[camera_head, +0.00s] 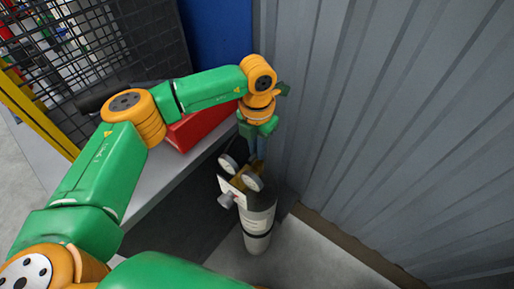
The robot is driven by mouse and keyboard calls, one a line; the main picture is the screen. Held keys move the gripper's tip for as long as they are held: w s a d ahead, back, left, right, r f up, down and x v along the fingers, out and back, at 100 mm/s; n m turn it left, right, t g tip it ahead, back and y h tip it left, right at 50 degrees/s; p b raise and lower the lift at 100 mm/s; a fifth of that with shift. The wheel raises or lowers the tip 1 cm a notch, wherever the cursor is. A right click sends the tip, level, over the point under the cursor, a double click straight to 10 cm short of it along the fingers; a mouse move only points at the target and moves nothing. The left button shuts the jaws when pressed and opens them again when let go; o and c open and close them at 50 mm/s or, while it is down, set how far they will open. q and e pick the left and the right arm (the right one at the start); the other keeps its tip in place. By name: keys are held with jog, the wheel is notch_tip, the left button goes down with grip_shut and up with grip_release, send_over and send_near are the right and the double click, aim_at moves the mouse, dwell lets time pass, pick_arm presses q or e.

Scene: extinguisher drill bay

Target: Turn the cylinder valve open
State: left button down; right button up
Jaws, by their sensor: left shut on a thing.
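A grey and white gas cylinder (257,225) stands upright on the floor near the corrugated wall. Two round gauges (252,182) and brass-coloured fittings sit at its top. My left arm reaches in from the left and bends down over the cylinder. My left gripper (257,158) points down at the cylinder's top, behind the gauges. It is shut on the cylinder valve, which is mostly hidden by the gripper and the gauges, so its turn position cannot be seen. My right gripper is not in view.
A grey corrugated wall (390,130) rises close on the right of the cylinder. A grey bench (160,185) with a red box (190,128) lies to its left. A black mesh rack (130,45) stands at the back left. Bare floor (310,255) shows in front.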

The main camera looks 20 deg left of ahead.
pick_arm(q)
jog(key=shift+w+r, duration=0.1)
jog(key=c, duration=0.9)
grip_release()
notch_tip(320, 180, up, 6)
jog(key=shift+r+b, duration=0.2)
jog(key=shift+b, duration=0.7)
jog(key=shift+r, duration=0.3)
